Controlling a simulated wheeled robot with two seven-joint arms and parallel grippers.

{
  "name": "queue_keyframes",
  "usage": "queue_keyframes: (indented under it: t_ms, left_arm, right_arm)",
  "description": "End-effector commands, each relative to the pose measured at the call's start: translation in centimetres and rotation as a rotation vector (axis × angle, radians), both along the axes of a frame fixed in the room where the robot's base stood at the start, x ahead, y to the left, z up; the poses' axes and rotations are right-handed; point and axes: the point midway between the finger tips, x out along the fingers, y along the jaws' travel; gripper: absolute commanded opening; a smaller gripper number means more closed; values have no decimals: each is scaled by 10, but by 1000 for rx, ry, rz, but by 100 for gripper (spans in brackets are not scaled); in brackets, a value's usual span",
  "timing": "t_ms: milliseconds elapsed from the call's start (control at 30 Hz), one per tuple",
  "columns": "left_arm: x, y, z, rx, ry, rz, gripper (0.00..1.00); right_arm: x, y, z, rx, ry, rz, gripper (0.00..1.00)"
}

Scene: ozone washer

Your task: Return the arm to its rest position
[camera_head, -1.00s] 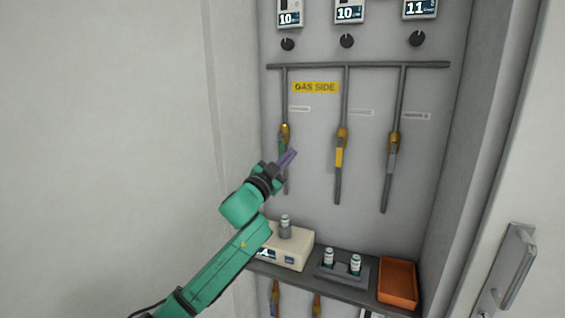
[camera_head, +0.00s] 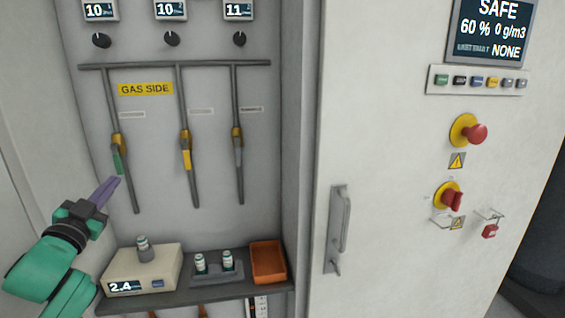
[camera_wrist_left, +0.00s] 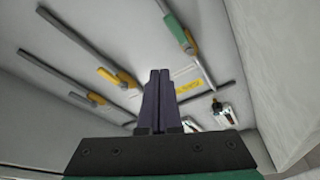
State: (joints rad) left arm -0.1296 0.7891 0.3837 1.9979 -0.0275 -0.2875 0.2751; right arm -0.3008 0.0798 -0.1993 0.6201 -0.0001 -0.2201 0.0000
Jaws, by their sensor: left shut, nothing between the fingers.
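My left gripper (camera_head: 106,191) is at the left in the head view, just below the green-handled valve (camera_head: 117,160) on the leftmost pipe. Its purple fingers point up and to the right. In the left wrist view the two fingers (camera_wrist_left: 156,75) are together with nothing between them. The green handle (camera_wrist_left: 176,28) shows beyond the fingertips at the top of that view, apart from them. A second valve with a yellow handle (camera_head: 186,159) and a third with a grey handle (camera_head: 238,155) hang to the right. My right gripper is not in view.
Below the arm's right side is a shelf (camera_head: 200,294) with a scale (camera_head: 128,276) reading 2.4 and bearing a vial (camera_head: 143,244), a grey vial rack (camera_head: 218,280) and an orange tray (camera_head: 268,264). A cabinet door handle (camera_head: 338,230), an emergency button (camera_head: 475,133) and a red switch (camera_head: 452,201) are to the right.

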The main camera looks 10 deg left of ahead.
Motion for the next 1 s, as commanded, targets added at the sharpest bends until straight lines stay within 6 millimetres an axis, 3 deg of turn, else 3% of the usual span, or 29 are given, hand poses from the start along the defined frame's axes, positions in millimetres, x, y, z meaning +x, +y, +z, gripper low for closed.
queue_keyframes:
  t_ms: [67, 167, 200, 300, 400, 600, 867, 1000]
  left_arm:
    - [3, -7, -41, -51, 91, 19, 0]
    - [-2, -27, -120, -145, 287, 60, 0]
    - [-9, -38, -156, -184, 383, 77, 0]
    - [-38, -74, -235, -276, 620, 105, 0]
    - [-73, -109, -291, -342, 824, 115, 0]
    - [-139, -168, -352, -432, 1130, 104, 0]
    - [-220, -233, -384, -517, 1452, 48, 0]
    - [-212, -233, -435, -509, 1480, 57, 0]
  right_arm:
    - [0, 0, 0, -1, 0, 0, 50]
    - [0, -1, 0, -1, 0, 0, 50]
    - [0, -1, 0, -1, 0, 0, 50]
    - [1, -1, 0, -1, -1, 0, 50]
    - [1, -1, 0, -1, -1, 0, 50]
    - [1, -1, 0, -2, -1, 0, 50]
    - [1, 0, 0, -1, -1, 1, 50]
    - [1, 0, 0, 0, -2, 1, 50]
